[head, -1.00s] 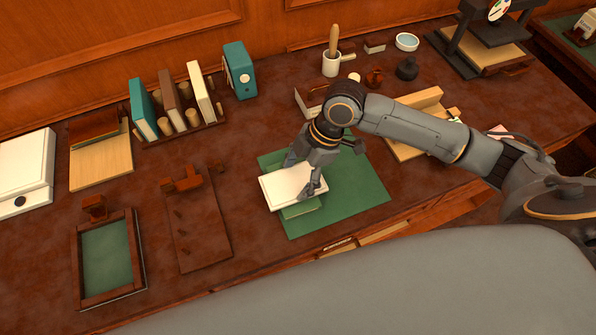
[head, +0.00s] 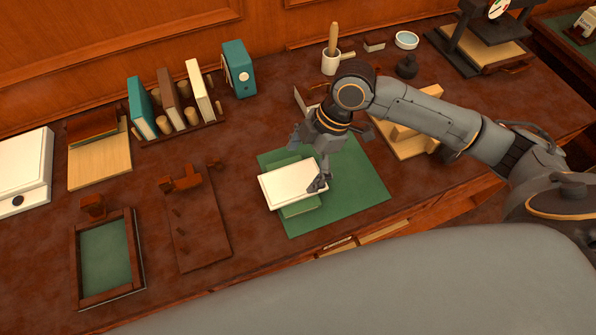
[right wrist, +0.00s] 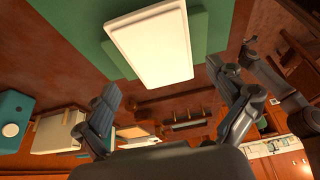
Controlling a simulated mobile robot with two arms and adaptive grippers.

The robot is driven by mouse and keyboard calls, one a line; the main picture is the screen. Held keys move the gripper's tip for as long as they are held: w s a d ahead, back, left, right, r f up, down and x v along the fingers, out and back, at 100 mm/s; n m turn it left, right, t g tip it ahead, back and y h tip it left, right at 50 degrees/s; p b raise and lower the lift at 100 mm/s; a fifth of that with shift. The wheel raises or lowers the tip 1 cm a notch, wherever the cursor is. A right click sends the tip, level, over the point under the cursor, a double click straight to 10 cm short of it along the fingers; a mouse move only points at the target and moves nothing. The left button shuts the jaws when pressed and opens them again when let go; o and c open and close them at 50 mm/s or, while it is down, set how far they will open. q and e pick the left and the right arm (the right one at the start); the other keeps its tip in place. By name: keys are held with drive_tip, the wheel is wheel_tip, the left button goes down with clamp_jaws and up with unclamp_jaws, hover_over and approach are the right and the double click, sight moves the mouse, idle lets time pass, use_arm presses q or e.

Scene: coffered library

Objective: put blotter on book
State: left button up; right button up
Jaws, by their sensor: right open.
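A flat white slab, which I take to be the blotter (head: 288,184), lies on a green book (head: 302,208) in the head view. The book shows as a green edge below and behind the slab, and the slab hides most of it. The slab also shows in the right wrist view (right wrist: 150,45), with the book (right wrist: 198,35) beside it. My right gripper (head: 308,162) is open over the slab's right part, with nothing held between its fingers. In the right wrist view its fingers (right wrist: 168,98) are spread wide, apart from the slab. My left gripper is not in view.
The book rests on a green desk mat (head: 357,190). To the left are a wooden stand (head: 197,225) and a framed green tray (head: 105,262). A book rack (head: 180,130) and a teal box (head: 238,70) stand behind. Bare desk lies between the rack and mat.

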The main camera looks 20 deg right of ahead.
drive_tip(key=v, duration=0.8)
drive_tip(key=shift+r+b, duration=0.35)
drive_tip(key=shift+b, duration=0.05)
drive_tip(key=shift+d, duration=0.1)
